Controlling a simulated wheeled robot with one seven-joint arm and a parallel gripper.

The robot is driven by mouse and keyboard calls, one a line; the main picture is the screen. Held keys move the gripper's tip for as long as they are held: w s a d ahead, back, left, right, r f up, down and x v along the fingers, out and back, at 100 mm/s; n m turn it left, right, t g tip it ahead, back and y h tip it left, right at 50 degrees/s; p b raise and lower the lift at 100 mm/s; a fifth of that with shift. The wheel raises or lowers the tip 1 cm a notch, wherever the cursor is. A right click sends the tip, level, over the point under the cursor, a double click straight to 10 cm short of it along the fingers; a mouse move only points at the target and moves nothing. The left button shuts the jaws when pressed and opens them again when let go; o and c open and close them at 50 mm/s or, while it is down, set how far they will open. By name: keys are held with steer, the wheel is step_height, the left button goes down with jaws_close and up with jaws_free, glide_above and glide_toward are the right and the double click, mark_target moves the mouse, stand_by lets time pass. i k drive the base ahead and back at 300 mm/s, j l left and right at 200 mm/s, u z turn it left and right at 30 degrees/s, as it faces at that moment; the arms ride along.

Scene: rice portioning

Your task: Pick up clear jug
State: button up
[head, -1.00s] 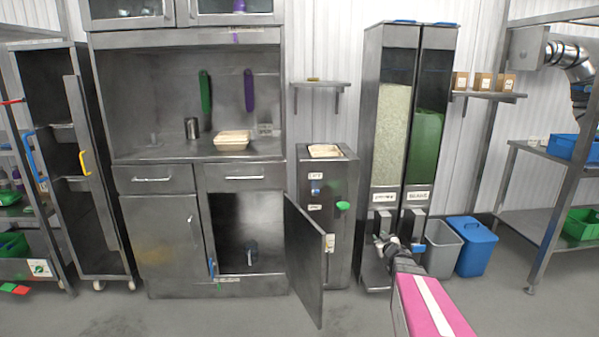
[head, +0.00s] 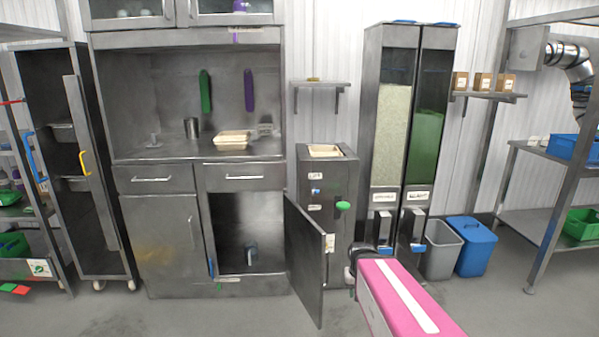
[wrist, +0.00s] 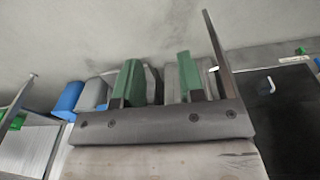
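A small bluish-grey, partly see-through vessel (head: 251,254), likely the clear jug, stands on the floor of the open lower cabinet compartment in the head view. It is too small to make out in detail. The compartment's door (head: 311,262) stands open toward me. My gripper shows in the wrist view (wrist: 157,82), with two green-padded fingers spread apart and nothing held between them. In the head view the gripper is mostly hidden behind my pink arm link, right of the open door and well right of the vessel. The jug does not show in the wrist view.
A steel cup (head: 191,128) and a beige tray (head: 232,138) stand on the counter. Tall dispensers (head: 404,130) stand behind my arm. A grey bin (head: 441,250) and a blue bin (head: 476,247) are to the right. The floor before the cabinet is clear.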

mark_target(250, 246)
steer(key=l+u, duration=0.1)
steer(key=u, duration=0.55)
steer(key=l+u, duration=0.45)
steer(key=l, duration=0.25)
steer(key=l+u, duration=0.45)
steer(key=l, duration=0.25)
steer(key=k+l, duration=0.1)
steer(key=l, duration=1)
steer(key=j+z, duration=0.15)
steer(key=j, duration=0.3)
steer(key=k+j+z, duration=0.1)
steer(key=j, duration=0.4)
steer(key=k+j+z, duration=0.15)
steer(key=j, duration=0.3)
steer(key=i+j+z, duration=0.15)
steer(key=j+z, duration=0.3)
steer(key=j, duration=0.5)
steer(key=j+z, duration=0.45)
steer(key=j, duration=0.55)
steer(key=i+j+z, duration=0.25)
steer(key=j+z, duration=0.25)
steer(key=i+j+z, duration=0.1)
steer(key=j+z, duration=0.15)
steer(key=j, duration=0.2)
steer(key=j+z, duration=0.25)
steer(key=j, duration=0.15)
steer(key=i+j+z, duration=0.15)
steer(key=i+j, duration=0.2)
